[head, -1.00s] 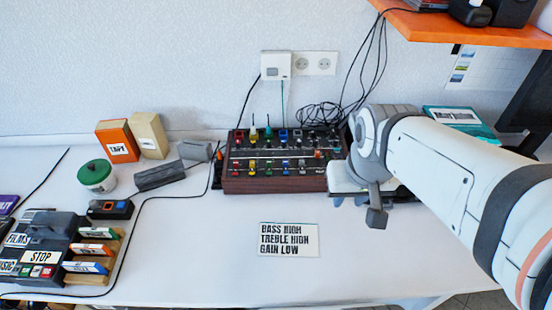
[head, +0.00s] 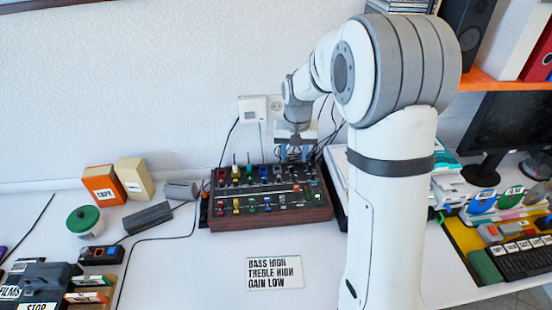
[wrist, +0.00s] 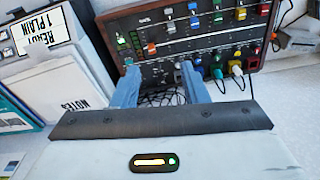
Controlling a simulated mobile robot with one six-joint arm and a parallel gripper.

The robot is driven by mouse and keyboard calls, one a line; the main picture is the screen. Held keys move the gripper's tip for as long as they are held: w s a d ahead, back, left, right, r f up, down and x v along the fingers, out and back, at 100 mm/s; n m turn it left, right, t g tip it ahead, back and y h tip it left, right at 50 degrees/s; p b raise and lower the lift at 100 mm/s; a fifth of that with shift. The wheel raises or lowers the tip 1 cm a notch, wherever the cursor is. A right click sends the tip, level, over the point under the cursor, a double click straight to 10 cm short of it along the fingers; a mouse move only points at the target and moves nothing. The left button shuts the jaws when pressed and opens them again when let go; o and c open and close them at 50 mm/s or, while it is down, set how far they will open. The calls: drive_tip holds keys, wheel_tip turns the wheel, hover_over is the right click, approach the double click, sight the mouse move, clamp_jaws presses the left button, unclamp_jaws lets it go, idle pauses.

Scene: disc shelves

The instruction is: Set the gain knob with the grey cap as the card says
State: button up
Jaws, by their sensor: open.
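The card (head: 274,273) lies on the table in front of the mixer and reads BASS HIGH, TREBLE HIGH, GAIN LOW. The dark mixer (head: 262,222) has rows of coloured knobs. A grey-capped knob (head: 277,171) stands in its back row, right of the blue one. In the wrist view a greyish knob (wrist: 178,66) shows near the right finger; its pointer is too small to read. I cannot tell which row is gain. My gripper (head: 296,158) is open, pointing down over the mixer's back right part. Its two blue-grey fingers (wrist: 158,92) hold nothing.
Cables hang from the wall socket (head: 257,108) and plug in behind the mixer. A white stack marked NOTES (wrist: 75,115) lies beside it. A keyboard (head: 522,258) is at far right. Table around the card is clear.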

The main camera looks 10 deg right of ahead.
drive_tip(key=w+a+f+p, duration=0.2)
drive_tip(key=w+f+p, duration=0.1)
drive_tip(key=w+f, duration=0.4)
drive_tip(key=m+g+p, duration=0.1)
drive_tip(key=p, duration=0.1)
hover_over(279, 177)
wheel_tip(279, 177, down, 5)
wheel_tip(279, 177, down, 8)
drive_tip(key=shift+f+p, duration=0.15)
drive_tip(key=shift+p, duration=1.05)
clamp_jaws()
